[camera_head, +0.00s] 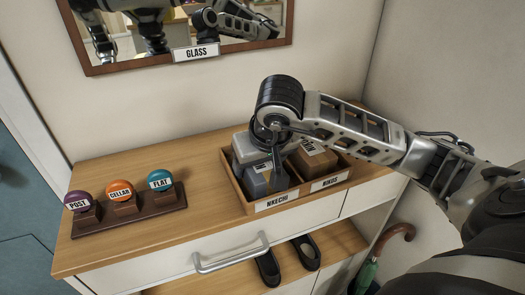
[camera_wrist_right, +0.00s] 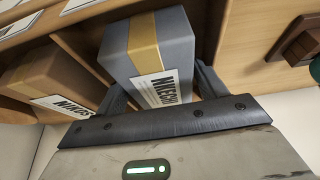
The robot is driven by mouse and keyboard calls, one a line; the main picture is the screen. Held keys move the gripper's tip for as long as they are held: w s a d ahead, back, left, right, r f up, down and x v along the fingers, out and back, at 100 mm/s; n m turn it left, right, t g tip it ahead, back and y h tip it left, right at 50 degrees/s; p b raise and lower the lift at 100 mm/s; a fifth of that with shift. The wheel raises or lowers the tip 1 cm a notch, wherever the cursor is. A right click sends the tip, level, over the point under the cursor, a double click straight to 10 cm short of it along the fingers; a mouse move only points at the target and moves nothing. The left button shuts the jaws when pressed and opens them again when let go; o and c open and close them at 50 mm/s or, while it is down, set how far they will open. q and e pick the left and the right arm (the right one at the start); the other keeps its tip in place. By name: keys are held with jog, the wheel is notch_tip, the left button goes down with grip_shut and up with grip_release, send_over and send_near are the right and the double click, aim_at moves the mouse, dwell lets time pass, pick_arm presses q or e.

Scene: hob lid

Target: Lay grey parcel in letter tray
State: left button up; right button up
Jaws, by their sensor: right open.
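The grey parcel (camera_head: 256,187) sits in the left compartment, marked NKECHI, of the wooden letter tray (camera_head: 305,193). In the right wrist view the grey parcel (camera_wrist_right: 172,46) shows yellow tape and a white NKECHI label. My right gripper (camera_head: 268,172) is over that compartment, with its fingers open on either side of the parcel; whether they touch it is unclear. The gripper hides part of the parcel in the head view. My left gripper shows in no view, apart from arm reflections in the mirror.
A brown parcel (camera_head: 313,157) labelled NIKOS lies in the right compartment. A stand (camera_head: 140,217) with POST, CELLAR and FLAT knobs is at the left. A mirror (camera_head: 187,35) hangs behind. Shoes (camera_head: 268,268) are on the shelf below; an umbrella (camera_head: 372,262) is at the right.

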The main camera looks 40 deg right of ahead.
jog(key=v, duration=1.2)
